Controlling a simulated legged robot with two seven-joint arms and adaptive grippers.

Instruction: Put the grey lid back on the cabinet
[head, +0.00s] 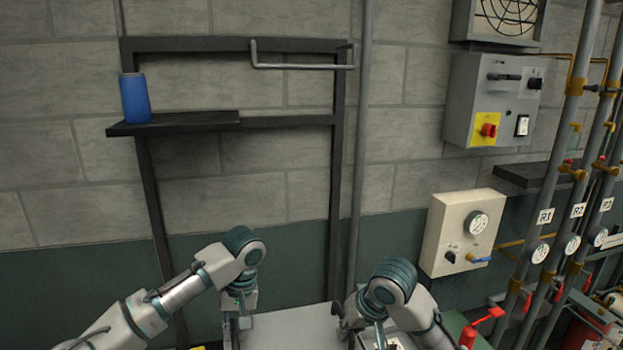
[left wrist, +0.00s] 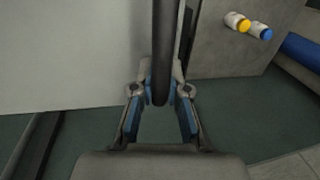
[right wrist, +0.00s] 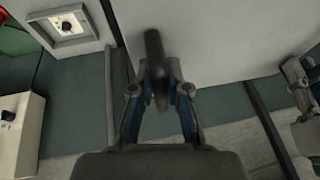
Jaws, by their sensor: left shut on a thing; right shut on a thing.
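The grey lid (head: 290,328) is a flat pale panel at the bottom middle of the head view, cut off by its lower edge. It also fills much of the left wrist view (left wrist: 60,60) and the right wrist view (right wrist: 220,35). My left gripper (head: 236,328) is at the lid's left side, shut on a dark bar-shaped handle (left wrist: 162,45). My right gripper (head: 355,330) is at its right side, shut on another dark handle (right wrist: 153,50). I cannot identify the cabinet for certain, nor tell whether the lid touches it.
A dark frame with a shelf (head: 185,122) and blue cylinder (head: 135,98) stands at the wall. A cream gauge box (head: 455,235), a grey switch box (head: 492,100) and pipes (head: 545,215) are to the right. A grey surface (left wrist: 215,65) bears yellow and blue caps.

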